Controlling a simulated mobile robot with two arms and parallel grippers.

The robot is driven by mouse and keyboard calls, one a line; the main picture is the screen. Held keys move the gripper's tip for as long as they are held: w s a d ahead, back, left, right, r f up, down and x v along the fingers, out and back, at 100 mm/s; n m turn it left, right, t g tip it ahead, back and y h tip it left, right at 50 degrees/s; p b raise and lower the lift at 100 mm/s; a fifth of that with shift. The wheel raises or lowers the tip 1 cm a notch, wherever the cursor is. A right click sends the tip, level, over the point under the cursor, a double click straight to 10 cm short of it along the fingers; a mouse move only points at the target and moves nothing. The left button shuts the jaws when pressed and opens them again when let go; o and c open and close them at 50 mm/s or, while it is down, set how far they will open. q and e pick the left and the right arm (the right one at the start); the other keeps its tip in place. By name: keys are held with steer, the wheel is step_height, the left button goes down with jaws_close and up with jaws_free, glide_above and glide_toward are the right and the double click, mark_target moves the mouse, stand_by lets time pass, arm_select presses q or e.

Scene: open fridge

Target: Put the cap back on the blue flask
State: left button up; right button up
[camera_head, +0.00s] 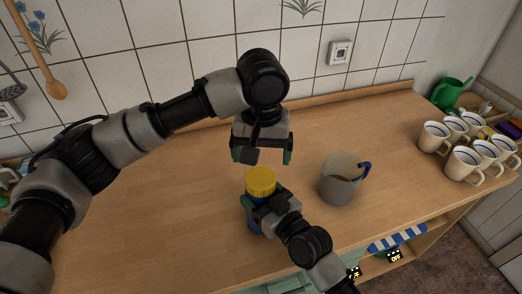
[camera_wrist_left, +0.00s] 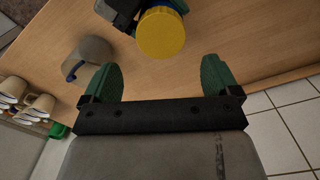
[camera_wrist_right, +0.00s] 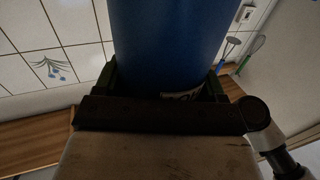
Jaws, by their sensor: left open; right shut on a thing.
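The blue flask (camera_head: 251,222) stands upright on the wooden counter with the yellow cap (camera_head: 261,181) on its top. Whether the cap is screwed down or just resting cannot be told. My right gripper (camera_head: 262,204) is shut around the flask's side; in the right wrist view the blue flask (camera_wrist_right: 168,45) fills the space between the fingers. My left gripper (camera_head: 262,158) is open and empty, above and behind the cap. In the left wrist view the yellow cap (camera_wrist_left: 161,34) is beyond the open green fingers (camera_wrist_left: 162,82), apart from them.
Several white mugs (camera_head: 465,140) and a green watering can (camera_head: 448,93) are at the counter's right end. The counter behind the grey mug is clear.

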mark_target(261, 177)
stand_by(0.3)
arm_select(q)
steer(key=shift+a+f, duration=0.1)
steer(key=shift+f, duration=3.95)
steer(key=c, duration=0.9)
steer(key=o, duration=1)
steer(key=shift+r, duration=0.15)
